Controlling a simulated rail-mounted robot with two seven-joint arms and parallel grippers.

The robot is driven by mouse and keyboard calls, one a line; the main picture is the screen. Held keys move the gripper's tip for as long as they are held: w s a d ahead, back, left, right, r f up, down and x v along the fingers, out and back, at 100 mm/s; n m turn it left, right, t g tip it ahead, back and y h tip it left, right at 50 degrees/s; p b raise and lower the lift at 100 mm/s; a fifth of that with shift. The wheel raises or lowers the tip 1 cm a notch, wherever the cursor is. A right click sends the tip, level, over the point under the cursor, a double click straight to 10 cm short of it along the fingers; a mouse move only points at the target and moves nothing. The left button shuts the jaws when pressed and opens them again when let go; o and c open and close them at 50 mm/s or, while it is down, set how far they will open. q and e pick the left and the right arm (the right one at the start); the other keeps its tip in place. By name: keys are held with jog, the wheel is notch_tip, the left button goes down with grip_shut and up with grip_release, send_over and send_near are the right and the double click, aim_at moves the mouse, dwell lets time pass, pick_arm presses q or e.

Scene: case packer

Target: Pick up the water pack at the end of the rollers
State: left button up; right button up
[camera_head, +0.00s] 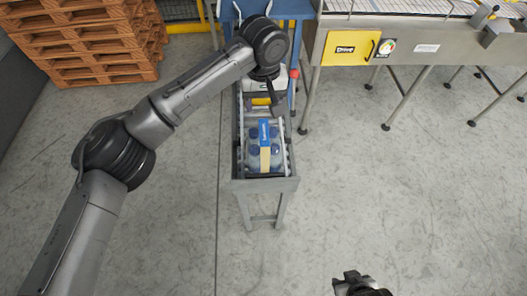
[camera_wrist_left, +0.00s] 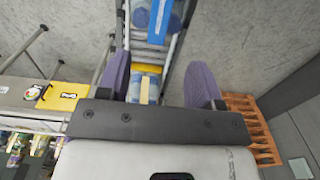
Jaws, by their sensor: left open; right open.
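The water pack (camera_head: 264,158) stands at the near end of the roller conveyor (camera_head: 265,185). It has blue-capped bottles and a blue and cream band on top. In the left wrist view, part of the pack (camera_wrist_left: 155,20) shows at the top edge, beyond the fingertips. My left gripper (camera_head: 264,107) is above the rollers, behind the pack in the head view and apart from it. In the left wrist view its purple fingers (camera_wrist_left: 157,64) are spread with nothing held. My right gripper (camera_head: 352,282) is at the bottom edge, open and empty, far from the pack.
A larger machine with a yellow panel (camera_head: 348,48) stands at the back right. Stacked wooden pallets (camera_head: 85,45) stand at the back left. The floor right of the rollers is clear.

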aim_at(264, 130)
pick_arm(q)
notch_tip(264, 130, down, 6)
jog(key=shift+f+p, duration=0.1)
jog(key=shift+p, duration=0.35)
jog(key=shift+f+p, duration=0.3)
jog(key=shift+f, duration=0.15)
jog(key=shift+f+p, duration=0.65)
jog(key=shift+f, duration=1.55)
grip_shut()
jog(key=shift+d+r, duration=0.1)
jog(key=shift+r, duration=0.05)
